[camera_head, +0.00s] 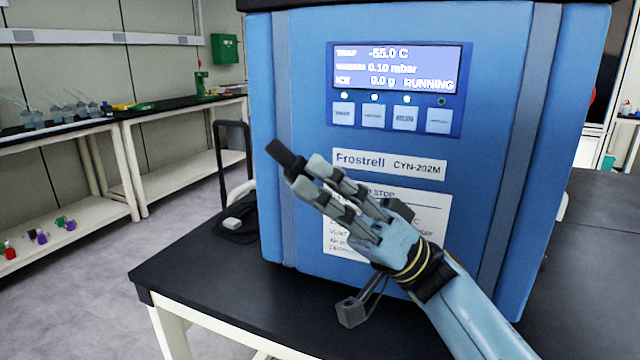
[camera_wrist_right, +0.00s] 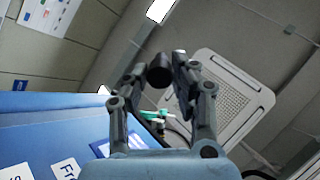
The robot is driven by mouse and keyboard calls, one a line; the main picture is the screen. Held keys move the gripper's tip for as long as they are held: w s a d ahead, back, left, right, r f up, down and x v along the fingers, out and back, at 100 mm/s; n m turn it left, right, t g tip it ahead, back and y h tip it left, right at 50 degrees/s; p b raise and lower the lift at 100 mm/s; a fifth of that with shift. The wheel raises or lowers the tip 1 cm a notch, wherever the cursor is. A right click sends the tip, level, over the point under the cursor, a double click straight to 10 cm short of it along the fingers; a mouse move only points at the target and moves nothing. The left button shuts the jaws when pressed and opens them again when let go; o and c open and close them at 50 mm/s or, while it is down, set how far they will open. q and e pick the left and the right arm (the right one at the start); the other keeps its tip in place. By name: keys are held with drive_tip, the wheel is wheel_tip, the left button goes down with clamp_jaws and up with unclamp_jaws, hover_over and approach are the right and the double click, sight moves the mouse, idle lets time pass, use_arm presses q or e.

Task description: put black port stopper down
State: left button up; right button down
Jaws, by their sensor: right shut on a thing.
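The black port stopper (camera_head: 286,157) is a short dark cylinder held at the fingertips of my right gripper (camera_head: 302,172). In the head view it is raised in front of the blue freeze dryer (camera_head: 400,200), above the black bench top. In the right wrist view the stopper (camera_wrist_right: 160,71) shows end-on between the two fingers of my right gripper (camera_wrist_right: 158,78), which is shut on it. My left gripper is not in view.
The black bench (camera_head: 210,270) has free room in front and to the left of the dryer. A grey lever-like part (camera_head: 352,310) shows below my wrist. Side benches with flasks (camera_head: 75,110) stand at the left.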

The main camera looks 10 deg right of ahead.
drive_tip(key=s+d+f+m+t+h, duration=0.3)
drive_tip(key=s+d+f+m+t, duration=0.15)
drive_tip(key=s+t, duration=0.45)
drive_tip(key=w+d+m+t+h, duration=0.1)
drive_tip(key=d+m+t+h, duration=0.4)
drive_tip(key=h, duration=0.6)
drive_tip(key=w+d+m+t+h, duration=0.1)
drive_tip(key=d+m+t+h, duration=0.4)
drive_tip(key=t+h, duration=0.5)
drive_tip(key=m+h, duration=0.2)
drive_tip(key=shift+d+m, duration=0.35)
drive_tip(key=shift+w, duration=0.1)
